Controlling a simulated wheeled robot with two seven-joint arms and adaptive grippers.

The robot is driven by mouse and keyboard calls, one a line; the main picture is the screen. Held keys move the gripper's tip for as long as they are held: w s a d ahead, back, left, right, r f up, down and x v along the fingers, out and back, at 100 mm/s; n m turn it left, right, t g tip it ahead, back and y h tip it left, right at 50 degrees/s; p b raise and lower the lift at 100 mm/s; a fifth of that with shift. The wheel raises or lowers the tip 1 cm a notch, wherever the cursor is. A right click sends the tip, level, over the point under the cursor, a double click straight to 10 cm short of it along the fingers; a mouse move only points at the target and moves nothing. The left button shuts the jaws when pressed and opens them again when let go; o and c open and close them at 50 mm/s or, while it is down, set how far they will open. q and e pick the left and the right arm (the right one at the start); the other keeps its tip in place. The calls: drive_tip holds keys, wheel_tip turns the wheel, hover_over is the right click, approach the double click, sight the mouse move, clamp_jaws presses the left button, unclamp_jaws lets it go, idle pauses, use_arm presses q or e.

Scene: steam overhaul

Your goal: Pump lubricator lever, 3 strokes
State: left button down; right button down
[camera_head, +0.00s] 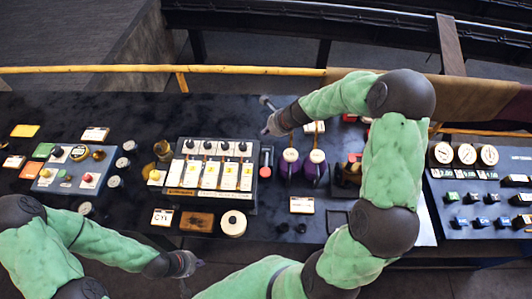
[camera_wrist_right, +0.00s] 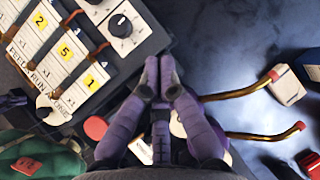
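The numbered white-card unit (camera_head: 218,165) with black knobs stands left of centre on the bench; its corner with number cards (camera_wrist_right: 60,45) and a black knob (camera_wrist_right: 121,26) shows in the right wrist view. A red-topped part (camera_head: 265,171) stands at its right side; I cannot tell whether this is the lubricator lever. My right gripper (camera_head: 268,129) is over the back of the bench, beyond the unit's right corner. Its fingers (camera_wrist_right: 159,72) are together with nothing visible between them. A small grey-tipped rod (camera_head: 265,101) shows behind it. My left gripper (camera_head: 194,264) hangs near the front edge.
Two white-topped purple parts (camera_head: 291,155) (camera_head: 316,157) stand right of the unit. A button box (camera_head: 76,167) is at left, a gauge panel (camera_head: 467,155) at right. A yellow rail (camera_head: 130,69) runs behind.

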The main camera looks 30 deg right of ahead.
drive_tip(key=f+b, duration=0.2)
drive_tip(key=s+f+b, duration=0.1)
drive_tip(key=shift+a+f, duration=0.25)
drive_tip(key=shift+f, duration=0.15)
drive_tip(key=shift+s+a+f+b, duration=0.1)
drive_tip(key=shift+s+f+b, duration=0.05)
drive_tip(key=shift+f+b, duration=0.5)
idle(0.6)
drive_tip(key=shift+s+a+f+b, duration=0.1)
drive_tip(key=shift+f+b, duration=0.15)
drive_tip(key=shift+b, duration=0.15)
drive_tip(key=shift+f, duration=0.2)
idle(0.4)
